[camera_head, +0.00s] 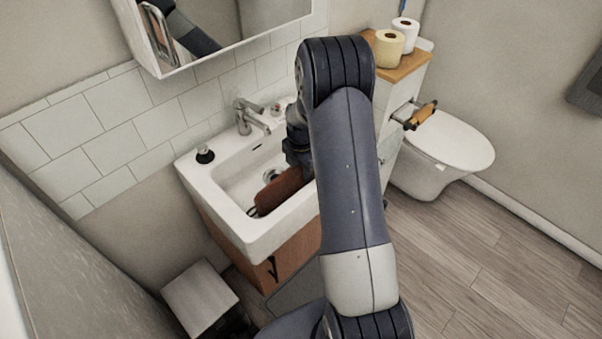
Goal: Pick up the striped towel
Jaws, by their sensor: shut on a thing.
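A reddish-brown, roll-shaped thing (279,191), which I take for the striped towel, lies slanting in the sink basin, its near left end close to the front rim. I cannot make out stripes on it. My arm reaches over the sink, and my gripper (298,158) is at the upper right end of the brown thing, shut on it. My arm hides the fingertips and the right part of the basin. Small dark loops show beside the near left end of the brown thing; I cannot tell what they are.
The white sink (232,220) has a faucet (247,117) at its back and a small dark-topped item (205,154) on its left rim. A mirror cabinet (210,40) hangs above. A white bin (199,297) stands below left; a toilet (450,150) stands right. Floor at lower right is clear.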

